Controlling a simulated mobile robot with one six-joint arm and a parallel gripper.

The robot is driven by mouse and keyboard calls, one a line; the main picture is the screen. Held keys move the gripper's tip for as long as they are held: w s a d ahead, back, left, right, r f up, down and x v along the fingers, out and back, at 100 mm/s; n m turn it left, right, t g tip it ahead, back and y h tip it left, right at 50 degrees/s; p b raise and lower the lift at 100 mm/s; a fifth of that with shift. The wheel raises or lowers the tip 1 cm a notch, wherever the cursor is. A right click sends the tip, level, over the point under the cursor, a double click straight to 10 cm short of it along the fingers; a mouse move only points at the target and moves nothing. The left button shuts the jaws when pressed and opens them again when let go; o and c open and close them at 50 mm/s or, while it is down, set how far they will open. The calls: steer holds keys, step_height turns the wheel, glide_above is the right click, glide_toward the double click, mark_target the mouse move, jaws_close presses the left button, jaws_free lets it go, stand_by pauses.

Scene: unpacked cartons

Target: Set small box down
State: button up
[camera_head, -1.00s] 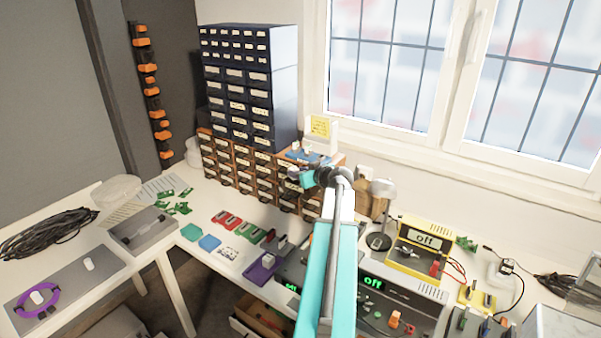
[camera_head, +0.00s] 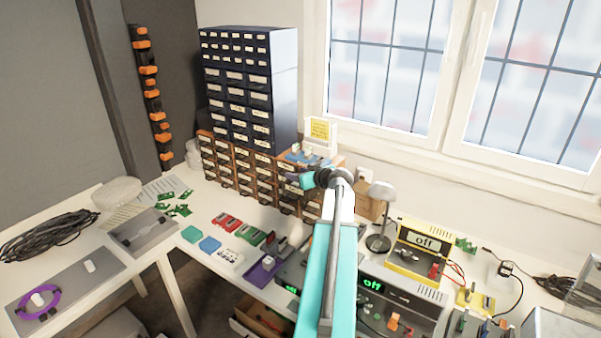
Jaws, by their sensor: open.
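A small brown box (camera_head: 368,207) stands on the bench against the wall, just right of my arm and behind the desk lamp. My arm hides part of its left side. I cannot tell for certain that this is the task's small box. My gripper (camera_head: 294,177) is at the far end of the teal arm, left of the wrist joint and in front of the brown drawer cabinet. It is open, its fingers are small and dark, and I see no box in it.
The brown drawer cabinet (camera_head: 240,168) and blue cabinet (camera_head: 283,95) stand behind my gripper. A desk lamp (camera_head: 381,193) and yellow power supply (camera_head: 421,243) are at right. Teal, red and green boxes lie at left.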

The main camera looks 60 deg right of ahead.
steer(key=shift+r+p, duration=0.45)
steer(key=shift+s+a+b, duration=0.3)
steer(key=shift+s+b, duration=0.1)
steer(key=shift+s, duration=0.25)
steer(key=b+v, duration=0.3)
steer(key=v, duration=0.7)
steer(key=shift+s+r, duration=0.25)
steer(key=shift+r, duration=0.05)
